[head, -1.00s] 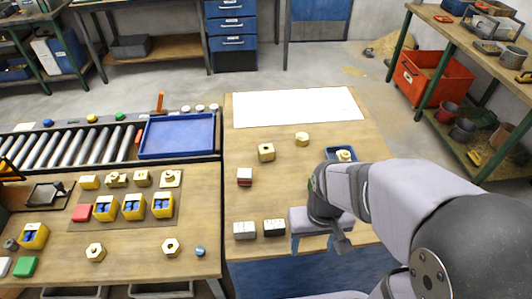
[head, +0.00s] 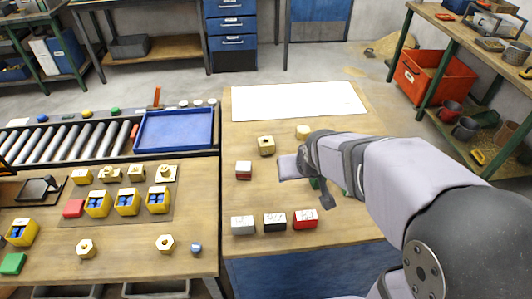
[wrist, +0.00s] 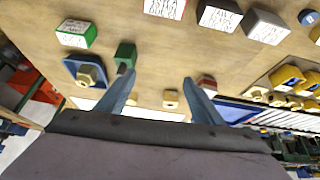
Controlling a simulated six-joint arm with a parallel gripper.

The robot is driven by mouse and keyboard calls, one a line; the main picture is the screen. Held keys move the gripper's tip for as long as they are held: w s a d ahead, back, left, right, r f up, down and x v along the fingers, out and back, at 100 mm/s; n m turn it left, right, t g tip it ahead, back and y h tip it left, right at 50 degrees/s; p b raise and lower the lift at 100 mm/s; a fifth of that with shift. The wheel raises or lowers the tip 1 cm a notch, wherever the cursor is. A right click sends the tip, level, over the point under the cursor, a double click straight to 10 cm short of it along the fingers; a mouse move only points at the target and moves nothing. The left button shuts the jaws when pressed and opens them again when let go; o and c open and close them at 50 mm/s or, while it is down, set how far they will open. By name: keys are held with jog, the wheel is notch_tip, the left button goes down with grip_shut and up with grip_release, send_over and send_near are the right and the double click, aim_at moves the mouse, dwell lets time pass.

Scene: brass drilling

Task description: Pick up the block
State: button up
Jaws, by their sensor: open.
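The task does not say which block. In the head view, labelled blocks stand in a row on the right bench: a grey one (head: 243,225), a black one (head: 275,222) and a red one (head: 305,223). In the wrist view, a green block (wrist: 125,54) is near my left fingertip and a white-topped green block (wrist: 77,33) is farther left. My gripper (wrist: 159,77) is open above the bench, with nothing between its fingers. The arm partly hides the green blocks in the head view.
A blue tray (wrist: 70,66) holding a brass part (wrist: 90,74) lies by the green blocks. A round brass piece (head: 303,131) and a white sheet (head: 298,107) are at the back. The left bench carries yellow boxes and brass nuts. Bare wood separates the blocks.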

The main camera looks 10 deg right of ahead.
aim_at(267, 145)
jog(key=w+a+r+n+t+y+b, duration=0.1)
jog(key=w+a+t+b, duration=0.25)
jog(key=w, duration=0.45)
jog(key=w+a+t+y+b, duration=0.1)
jog(key=w+a+t+b, duration=0.2)
jog(key=w, duration=0.5)
jog(key=shift+t, duration=0.35)
jog(key=f, duration=0.2)
jog(key=d+f, duration=0.1)
jog(key=f, duration=0.2)
jog(key=f+p, duration=0.1)
jog(key=f, duration=0.1)
jog(key=shift+s+d+f, duration=0.2)
jog(key=shift+s+f, duration=0.05)
jog(key=shift+f, duration=0.35)
jog(key=shift+p+x, duration=1.1)
jog(key=shift+x, duration=2.55)
jog(key=shift+a+r, duration=0.1)
jog(key=shift+c, duration=0.2)
grip_shut()
jog(key=shift+w+r, duration=0.15)
jog(key=shift+r, duration=0.05)
